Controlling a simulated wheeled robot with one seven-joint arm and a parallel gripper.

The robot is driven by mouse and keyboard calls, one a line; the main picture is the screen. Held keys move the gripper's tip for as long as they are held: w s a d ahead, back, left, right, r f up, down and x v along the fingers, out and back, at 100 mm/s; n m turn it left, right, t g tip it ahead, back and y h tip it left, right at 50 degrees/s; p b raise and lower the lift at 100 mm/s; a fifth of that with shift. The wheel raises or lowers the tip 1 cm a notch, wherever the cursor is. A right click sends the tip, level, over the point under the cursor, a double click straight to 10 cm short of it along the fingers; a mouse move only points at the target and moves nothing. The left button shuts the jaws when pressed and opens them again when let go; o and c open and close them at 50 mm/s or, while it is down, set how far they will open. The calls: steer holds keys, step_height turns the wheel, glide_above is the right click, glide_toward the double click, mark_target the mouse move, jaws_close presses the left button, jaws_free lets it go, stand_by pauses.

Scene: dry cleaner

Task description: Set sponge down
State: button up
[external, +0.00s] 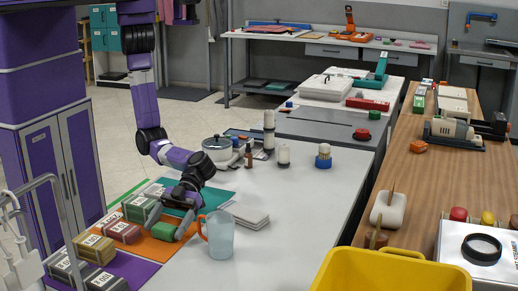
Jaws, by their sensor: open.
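A small green block (162,231), which looks like the sponge, lies on the orange mat (150,248) at the near left of the white table. My gripper (172,221) is low over the mat, right at the green block, with its fingers spread. The jaws are open. I cannot tell whether a finger still touches the block. The gripper hides part of the mat and of the teal mat (212,197) behind it.
A clear pitcher (220,238) with an orange handle stands just right of my gripper. Labelled blocks (92,246) sit to the left. White folded cloths (246,216) and a lidded pot (217,149) are farther back. The table's right middle is clear; a yellow bin (395,280) is in front.

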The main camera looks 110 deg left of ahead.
steer(key=shift+r+p, duration=0.25)
steer(key=shift+p, duration=0.05)
steer(key=b+v, duration=0.1)
steer(key=v, duration=1.1)
steer(key=shift+f, duration=0.15)
